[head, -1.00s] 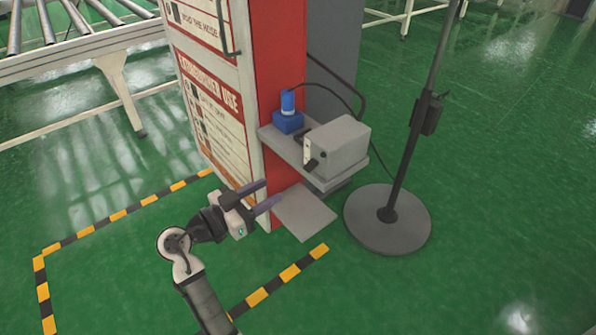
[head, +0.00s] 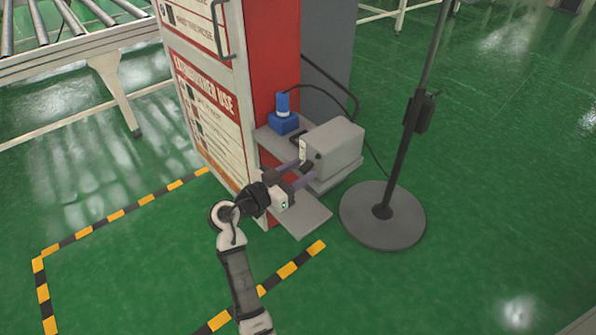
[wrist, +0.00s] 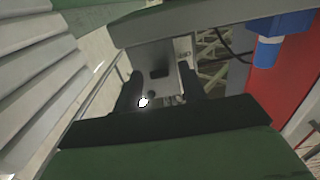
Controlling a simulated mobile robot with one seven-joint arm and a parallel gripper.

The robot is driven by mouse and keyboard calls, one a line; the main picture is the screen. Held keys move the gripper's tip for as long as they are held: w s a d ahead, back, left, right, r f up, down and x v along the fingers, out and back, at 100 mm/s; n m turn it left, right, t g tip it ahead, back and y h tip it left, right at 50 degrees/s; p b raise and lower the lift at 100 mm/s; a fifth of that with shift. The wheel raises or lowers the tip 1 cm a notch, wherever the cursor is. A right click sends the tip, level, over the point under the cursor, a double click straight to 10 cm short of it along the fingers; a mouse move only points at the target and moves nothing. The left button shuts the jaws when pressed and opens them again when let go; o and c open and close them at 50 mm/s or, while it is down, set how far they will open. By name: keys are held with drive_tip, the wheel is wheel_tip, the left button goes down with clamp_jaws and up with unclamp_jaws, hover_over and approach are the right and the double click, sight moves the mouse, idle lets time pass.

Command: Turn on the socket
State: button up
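A grey box (head: 337,142) with a pale front panel stands on the shelf of the red and white cabinet. I take it to be the socket; a blue connector (head: 284,118) stands upright behind it. My gripper (head: 305,171) is at the box's front, with its two fingers apart and pointing at the panel. The fingers partly hide the panel's lower part, where a dark part shows. In the wrist view the grey box (wrist: 151,57) lies between the open fingers (wrist: 160,88), with a dark knob or switch (wrist: 160,71) on it. Contact cannot be told.
The cabinet (head: 277,70) rises behind the shelf (head: 270,142). A lower grey plate (head: 302,215) sticks out below. A stand with a round base (head: 382,225) is to the right. A roller conveyor (head: 75,50) is at the far left.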

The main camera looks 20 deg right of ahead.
sight(308, 163)
clamp_jaws()
drive_tip(key=shift+r, duration=0.1)
drive_tip(key=shift+r, duration=0.1)
drive_tip(key=r+y+p, duration=0.1)
drive_tip(key=p, duration=0.1)
drive_tip(key=shift+a+g+y+p, duration=0.1)
drive_tip(key=shift+g+y+p, duration=0.2)
drive_tip(key=r+y+p, duration=0.1)
drive_tip(key=p, duration=0.1)
drive_tip(key=g+y+p, duration=0.1)
drive_tip(key=y+p, duration=0.1)
drive_tip(key=p, duration=0.1)
drive_tip(key=shift+r, duration=0.4)
drive_tip(key=y+p, duration=0.1)
drive_tip(key=p, duration=0.1)
drive_tip(key=g+y+p, duration=0.1)
drive_tip(key=p, duration=0.1)
drive_tip(key=r+y+p, duration=0.1)
drive_tip(key=y+p, duration=0.1)
drive_tip(key=shift+w+d+r+g, duration=0.1)
drive_tip(key=shift+d+g, duration=0.2)
drive_tip(key=shift+d, duration=0.05)
drive_tip(key=y+p, duration=0.2)
drive_tip(key=shift+w+d+g+p, duration=0.1)
drive_tip(key=shift+d+g+p, duration=0.1)
drive_tip(key=shift+g+p, duration=0.15)
